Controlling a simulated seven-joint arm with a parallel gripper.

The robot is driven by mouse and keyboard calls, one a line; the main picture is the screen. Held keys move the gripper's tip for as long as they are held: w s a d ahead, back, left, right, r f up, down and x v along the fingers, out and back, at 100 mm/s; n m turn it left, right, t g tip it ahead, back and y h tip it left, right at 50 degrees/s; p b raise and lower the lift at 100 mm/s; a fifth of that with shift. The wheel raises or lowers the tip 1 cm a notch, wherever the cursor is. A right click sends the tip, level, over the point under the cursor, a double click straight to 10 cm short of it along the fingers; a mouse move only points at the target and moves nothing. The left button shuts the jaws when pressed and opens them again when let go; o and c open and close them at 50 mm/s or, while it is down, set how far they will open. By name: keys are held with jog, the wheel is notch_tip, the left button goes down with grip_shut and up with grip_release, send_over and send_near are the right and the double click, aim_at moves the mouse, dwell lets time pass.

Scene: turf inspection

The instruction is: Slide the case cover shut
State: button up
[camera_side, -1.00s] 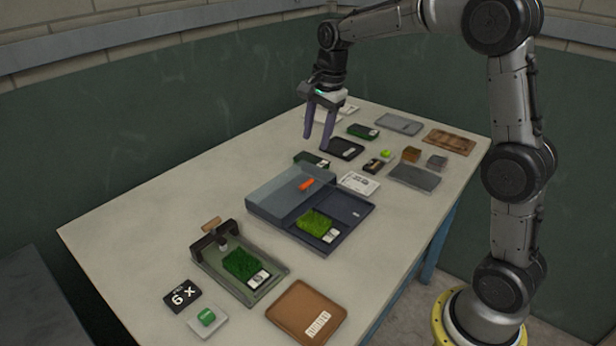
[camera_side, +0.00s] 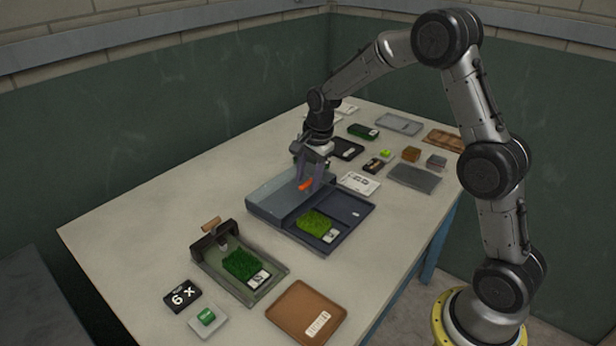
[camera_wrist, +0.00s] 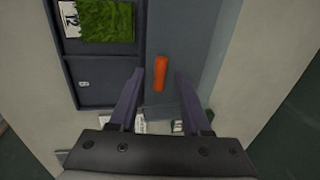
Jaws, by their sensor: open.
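The case (camera_side: 350,222) is a dark blue-grey tray in the middle of the table. Its grey-blue cover (camera_side: 270,199) lies over the left part, and the right part is uncovered. An orange handle (camera_side: 305,185) stands on the cover; in the wrist view the handle (camera_wrist: 160,73) lies ahead of and between the fingertips. A green turf sample (camera_side: 314,222) with a white label sits in the uncovered part, and the turf (camera_wrist: 107,22) also shows in the wrist view. My gripper (camera_side: 309,184) is open, its purple fingers at the handle; contact cannot be told.
A green tray with a clamp and turf (camera_side: 207,258) stands in front, with a brown tray (camera_side: 288,311) to its right. Cards, blocks and trays, including a grey plate (camera_side: 414,178), lie behind. The table's left side is clear.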

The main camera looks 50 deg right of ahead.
grip_shut()
jog(key=shift+r, duration=0.1)
dwell(1.3)
